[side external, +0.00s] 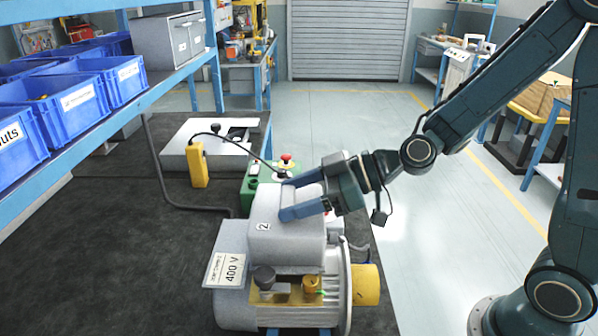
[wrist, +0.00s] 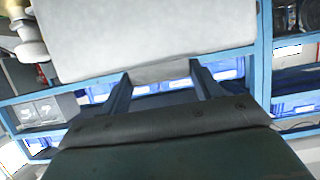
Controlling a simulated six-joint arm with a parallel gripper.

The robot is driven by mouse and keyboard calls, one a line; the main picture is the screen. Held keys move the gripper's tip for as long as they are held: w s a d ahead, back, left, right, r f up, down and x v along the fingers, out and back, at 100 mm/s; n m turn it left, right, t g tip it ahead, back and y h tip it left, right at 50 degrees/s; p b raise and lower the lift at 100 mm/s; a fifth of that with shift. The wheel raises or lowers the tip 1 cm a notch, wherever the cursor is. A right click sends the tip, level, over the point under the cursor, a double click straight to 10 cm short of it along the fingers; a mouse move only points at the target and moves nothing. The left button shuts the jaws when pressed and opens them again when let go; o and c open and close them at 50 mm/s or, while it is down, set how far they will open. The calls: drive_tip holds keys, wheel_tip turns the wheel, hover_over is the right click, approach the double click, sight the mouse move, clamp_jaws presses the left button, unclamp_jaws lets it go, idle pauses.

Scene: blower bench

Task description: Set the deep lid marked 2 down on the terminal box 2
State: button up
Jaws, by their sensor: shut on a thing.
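The deep lid (side external: 290,245) is a light grey, rounded block with a "2" tag on its left front corner. My gripper (side external: 288,199) is shut on its upper part, with one blue finger along each side. The lid is level, directly above the blower's terminal area, where a brass plate (side external: 290,297), a dark knob and a brass fitting show below its front edge. I cannot tell whether the lid touches what is under it; the terminal box is mostly hidden. In the wrist view the lid (wrist: 145,35) fills the top, beyond the fingers.
The grey blower (side external: 232,308) carries a "400 V" plate and a yellow end piece (side external: 366,285). A green control box (side external: 254,183) with a red button stands close behind the lid. The dark bench (side external: 120,245) is clear at left.

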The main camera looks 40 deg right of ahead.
drive_tip(key=shift+f, duration=0.25)
idle(0.5)
drive_tip(key=o, duration=1.2)
wheel_tip(320, 180, up, 20)
idle(0.4)
idle(0.3)
drive_tip(key=s+d+f+m+g+h, duration=0.2)
drive_tip(key=s+d+f+m+h, duration=0.2)
drive_tip(key=s+d+f, duration=0.3)
drive_tip(key=s+d+f+m+g+h, duration=0.2)
drive_tip(key=s+d+f+m+h, duration=0.3)
drive_tip(key=s, duration=0.8)
drive_tip(key=d+f, duration=0.2)
drive_tip(key=d, duration=0.1)
drive_tip(key=shift+d+f+h, duration=0.15)
drive_tip(key=shift+h, duration=0.15)
